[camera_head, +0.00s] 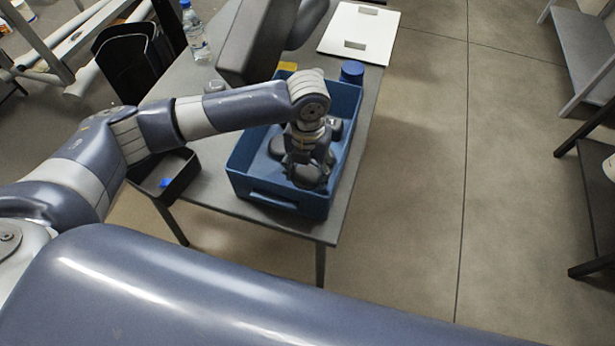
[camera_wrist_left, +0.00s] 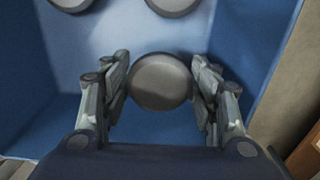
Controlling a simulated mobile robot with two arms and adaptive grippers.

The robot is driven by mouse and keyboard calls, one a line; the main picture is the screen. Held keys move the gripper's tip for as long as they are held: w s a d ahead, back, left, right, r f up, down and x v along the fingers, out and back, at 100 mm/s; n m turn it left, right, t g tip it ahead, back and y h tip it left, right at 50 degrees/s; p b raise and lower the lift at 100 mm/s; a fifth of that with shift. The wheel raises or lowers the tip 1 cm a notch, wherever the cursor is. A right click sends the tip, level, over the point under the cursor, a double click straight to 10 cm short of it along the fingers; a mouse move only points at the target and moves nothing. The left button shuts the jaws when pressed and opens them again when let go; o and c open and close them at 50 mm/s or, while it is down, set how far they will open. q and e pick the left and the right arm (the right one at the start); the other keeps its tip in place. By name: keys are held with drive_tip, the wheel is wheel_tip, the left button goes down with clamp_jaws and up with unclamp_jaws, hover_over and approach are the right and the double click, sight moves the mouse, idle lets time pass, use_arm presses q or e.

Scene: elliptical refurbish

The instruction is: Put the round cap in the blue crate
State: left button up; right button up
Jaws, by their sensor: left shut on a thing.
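The blue crate (camera_head: 277,198) stands on the grey table in the head view, and its blue inside (camera_wrist_left: 180,35) fills most of the left wrist view. My left gripper (camera_head: 308,172) reaches down into the crate near its front right part. In the left wrist view the gripper (camera_wrist_left: 162,92) is shut on the round cap (camera_wrist_left: 160,82), a grey disc between its two fingers. In the head view the cap (camera_head: 306,177) is partly hidden by the fingers. I cannot tell whether it touches the crate floor. My right gripper is not in view.
Other dark round pieces (camera_wrist_left: 172,5) lie in the crate. A black bin (camera_head: 172,176) is at the table's left side. A blue-topped container (camera_head: 352,72) is by the crate's back right. A bottle (camera_head: 195,35) and white board (camera_head: 360,34) are farther back.

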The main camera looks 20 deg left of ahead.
sight(308, 180)
use_arm(q)
drive_tip(key=shift+f, duration=2)
drive_tip(key=shift+f, duration=0.1)
drive_tip(key=o, duration=1.3)
drive_tip(key=shift+f, duration=0.1)
wheel_tip(308, 180, up, 12)
drive_tip(key=shift+f, duration=0.2)
drive_tip(key=shift+r, duration=0.45)
